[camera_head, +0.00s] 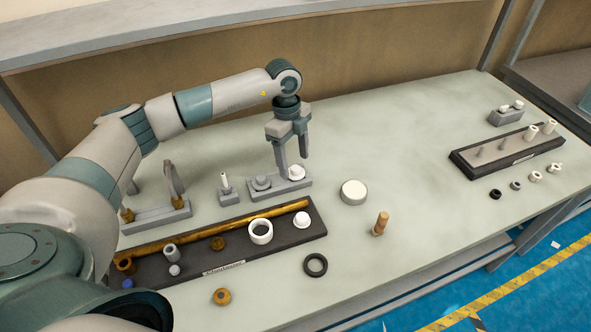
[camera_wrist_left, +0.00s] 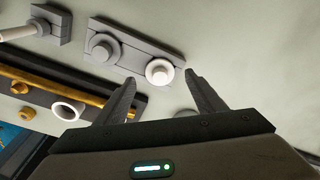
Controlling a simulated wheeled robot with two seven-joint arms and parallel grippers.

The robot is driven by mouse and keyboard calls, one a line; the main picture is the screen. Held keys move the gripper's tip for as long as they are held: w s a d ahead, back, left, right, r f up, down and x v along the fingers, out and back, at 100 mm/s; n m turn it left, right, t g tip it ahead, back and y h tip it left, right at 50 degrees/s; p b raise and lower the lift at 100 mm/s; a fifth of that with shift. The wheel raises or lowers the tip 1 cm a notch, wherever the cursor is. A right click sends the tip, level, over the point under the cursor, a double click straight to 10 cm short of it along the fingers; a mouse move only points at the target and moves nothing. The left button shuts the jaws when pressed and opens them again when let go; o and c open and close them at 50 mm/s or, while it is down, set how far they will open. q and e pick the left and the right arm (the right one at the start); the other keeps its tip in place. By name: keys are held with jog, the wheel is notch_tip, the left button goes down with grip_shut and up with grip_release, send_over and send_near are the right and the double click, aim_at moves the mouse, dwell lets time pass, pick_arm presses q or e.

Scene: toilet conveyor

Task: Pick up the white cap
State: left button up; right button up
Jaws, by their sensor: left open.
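A round white cap (camera_head: 297,172) with a raised centre sits on the right end of a grey two-place holder (camera_head: 275,192) near the middle of the table. In the left wrist view the cap (camera_wrist_left: 159,71) shows between the two fingertips. My left gripper (camera_head: 294,164) points down above the holder, open and empty. In the head view its fingers partly overlap the cap, and I cannot tell the exact gap. A grey cap-like part (camera_head: 261,182) sits on the holder's left place. My right gripper is not in view.
A dark tray (camera_head: 290,239) with a brass rod, a white ring and another white stepped part (camera_head: 303,220) lies in front of the holder. A white-topped round part (camera_head: 353,192) stands to the right.

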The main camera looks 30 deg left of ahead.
aim_at(296, 173)
pick_arm(q)
jog(key=shift+d+f, duration=0.2)
jog(key=shift+f, duration=1.05)
jog(key=shift+c, duration=0.7)
jog(key=c, duration=1)
